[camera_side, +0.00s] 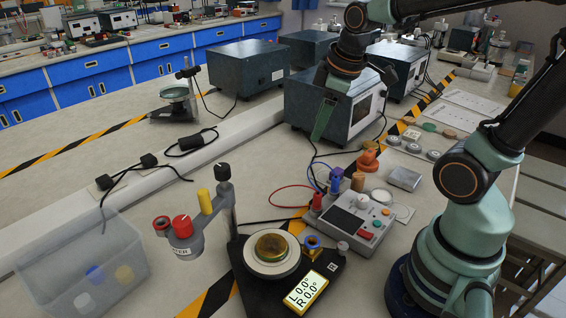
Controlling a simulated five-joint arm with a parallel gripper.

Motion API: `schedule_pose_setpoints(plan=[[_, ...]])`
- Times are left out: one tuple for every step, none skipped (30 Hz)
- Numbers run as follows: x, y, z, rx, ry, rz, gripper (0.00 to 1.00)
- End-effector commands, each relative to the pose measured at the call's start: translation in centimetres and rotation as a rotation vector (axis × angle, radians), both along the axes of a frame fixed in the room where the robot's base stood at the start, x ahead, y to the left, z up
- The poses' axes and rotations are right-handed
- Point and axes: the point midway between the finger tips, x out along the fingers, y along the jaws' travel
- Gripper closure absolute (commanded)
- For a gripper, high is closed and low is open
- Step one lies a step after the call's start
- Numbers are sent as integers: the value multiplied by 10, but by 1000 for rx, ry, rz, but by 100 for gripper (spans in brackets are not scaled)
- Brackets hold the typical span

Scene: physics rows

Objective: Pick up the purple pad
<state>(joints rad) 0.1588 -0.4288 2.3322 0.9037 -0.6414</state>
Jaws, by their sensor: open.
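I cannot make out a clearly purple pad. The nearest in colour is a small blue-violet piece (336,179) standing among other small parts behind the grey control box. My gripper (338,106) hangs above and behind these parts, in front of a dark instrument box. It is open, with a long green jaw pointing down. I see nothing held in it. It is apart from the blue-violet piece.
The control box (352,222) has a dark screen and buttons. A round stage (272,250) with a lit readout (305,292) stands front centre. A clear bin (82,265) holds several coloured caps at left. A post with red and yellow knobs (205,202) rises beside the stage.

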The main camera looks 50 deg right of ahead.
Motion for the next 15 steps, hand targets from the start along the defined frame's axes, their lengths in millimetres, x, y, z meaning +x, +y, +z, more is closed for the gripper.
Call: schedule_pose_setpoints(plan=[[5, -12, -7, -28, 42, 71, 40], [7, -19, -11, -45, 62, 120, 40], [11, -27, -16, -63, 89, 187, 40], [13, -34, -20, -77, 110, 239, 40], [15, -40, -25, -89, 129, 290, 40], [17, -49, -31, -102, 155, 359, 40], [19, -56, -36, -111, 175, 410, 40], [20, -63, -41, -118, 192, 462, 40], [21, -72, -48, -124, 216, 532, 40], [22, -78, -53, -128, 232, 584, 40], [23, -85, -58, -131, 247, 636, 40], [23, -93, -66, -133, 266, 701, 40], [23, -99, -71, -134, 277, 748, 40], [23, -104, -76, -133, 288, 791, 40], [23, -111, -82, -132, 299, 846, 40]])
